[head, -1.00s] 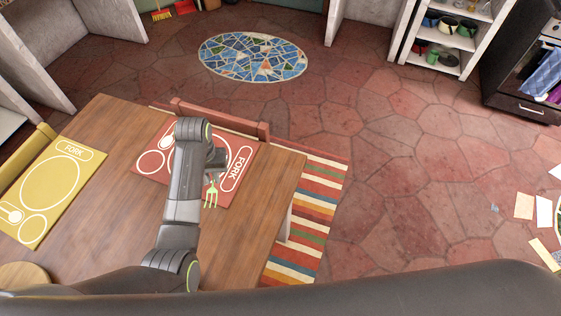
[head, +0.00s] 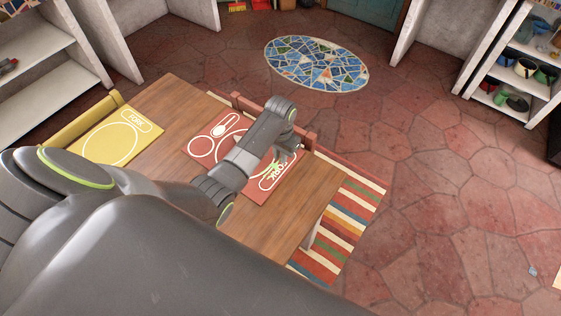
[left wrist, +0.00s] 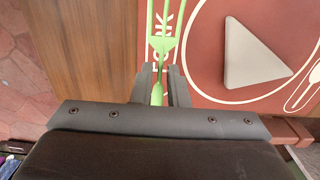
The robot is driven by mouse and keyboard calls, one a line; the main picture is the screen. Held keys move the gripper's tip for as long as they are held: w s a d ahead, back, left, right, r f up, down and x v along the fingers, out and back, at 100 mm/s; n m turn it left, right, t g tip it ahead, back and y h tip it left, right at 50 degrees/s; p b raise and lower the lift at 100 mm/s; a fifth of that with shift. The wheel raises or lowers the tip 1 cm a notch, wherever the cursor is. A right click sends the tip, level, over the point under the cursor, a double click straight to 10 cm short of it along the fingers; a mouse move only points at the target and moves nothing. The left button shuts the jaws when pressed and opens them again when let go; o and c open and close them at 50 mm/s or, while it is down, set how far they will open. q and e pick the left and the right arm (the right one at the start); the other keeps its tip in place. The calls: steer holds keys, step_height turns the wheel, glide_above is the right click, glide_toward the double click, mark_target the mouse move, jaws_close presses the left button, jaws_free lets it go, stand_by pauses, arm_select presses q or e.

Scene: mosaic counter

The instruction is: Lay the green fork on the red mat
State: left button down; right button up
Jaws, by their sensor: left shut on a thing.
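The red mat (head: 215,140) lies on the wooden table, with white printed outlines and the word FORK in a box at its right side. My left gripper (left wrist: 160,84) is shut on the handle of the green fork (left wrist: 164,40). The tines point away from the gripper, over the printed FORK box. In the head view the fork (head: 275,170) shows small beside my left gripper (head: 287,152), over the mat's right part. I cannot tell whether the fork touches the mat. My left forearm hides part of the mat. My right gripper is out of view.
A pale triangular piece (left wrist: 252,55) shows within the mat's printed circle. A yellow mat (head: 100,142) lies at the table's left. A red chair back (head: 240,101) stands along the far edge. The table (head: 300,205) is bare toward its right corner.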

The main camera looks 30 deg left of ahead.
mark_target(280, 168)
arm_select(q)
steer(key=shift+f, duration=2.05)
steer(key=shift+f, duration=0.15)
steer(key=c, duration=1.4)
jaws_free()
step_height(280, 168, up, 12)
steer(key=shift+r, duration=0.2)
steer(key=shift+f, duration=0.1)
